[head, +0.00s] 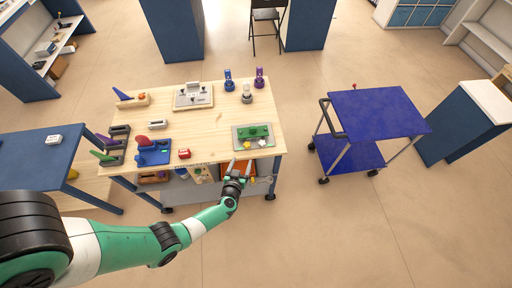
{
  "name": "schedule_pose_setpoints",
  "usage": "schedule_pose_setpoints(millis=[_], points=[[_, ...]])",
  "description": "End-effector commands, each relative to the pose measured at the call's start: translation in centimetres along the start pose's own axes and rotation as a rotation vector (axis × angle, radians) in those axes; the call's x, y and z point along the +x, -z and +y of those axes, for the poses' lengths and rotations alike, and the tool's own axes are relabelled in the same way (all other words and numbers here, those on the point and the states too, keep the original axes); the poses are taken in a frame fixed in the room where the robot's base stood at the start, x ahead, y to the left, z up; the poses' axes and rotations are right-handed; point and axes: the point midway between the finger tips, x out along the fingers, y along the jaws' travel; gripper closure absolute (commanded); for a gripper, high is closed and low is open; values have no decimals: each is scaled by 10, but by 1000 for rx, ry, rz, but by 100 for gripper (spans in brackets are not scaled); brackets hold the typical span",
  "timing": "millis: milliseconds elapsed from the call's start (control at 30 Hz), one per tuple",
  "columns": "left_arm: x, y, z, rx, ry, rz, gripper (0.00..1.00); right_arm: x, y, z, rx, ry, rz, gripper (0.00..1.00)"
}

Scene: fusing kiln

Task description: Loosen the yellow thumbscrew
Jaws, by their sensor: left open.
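A green block (254,132) is on the same plate, behind the yellow part. My left gripper (240,165) is in front of the bench's front edge, to the lower left of the yellow part and apart from it. Its two fingers are spread, with nothing seen between them. My right gripper is not in view.
Blue (228,80) and purple (259,77) fixtures stand at the bench's back right. A blue cart (380,112) stands to the right, with open floor between.

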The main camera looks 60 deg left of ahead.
Motion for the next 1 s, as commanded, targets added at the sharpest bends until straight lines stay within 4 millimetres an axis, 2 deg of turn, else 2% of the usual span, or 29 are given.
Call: schedule_pose_setpoints(millis=[33, 267, 367, 600, 733, 833, 1000], points=[[2, -8, -3, 0, 6, -2, 27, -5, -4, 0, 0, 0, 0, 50], [9, -6, -3, -4, 8, 1, 27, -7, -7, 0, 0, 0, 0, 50], [23, -8, -3, -5, 8, 2, 27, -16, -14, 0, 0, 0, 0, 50], [78, -12, -4, -6, 8, 3, 27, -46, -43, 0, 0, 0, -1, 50], [103, -10, -3, -6, 7, 4, 27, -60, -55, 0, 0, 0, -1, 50], [114, -8, -4, -5, 7, 3, 27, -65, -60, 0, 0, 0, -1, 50], [120, -4, -3, -4, 5, 1, 27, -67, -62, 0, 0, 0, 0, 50]])
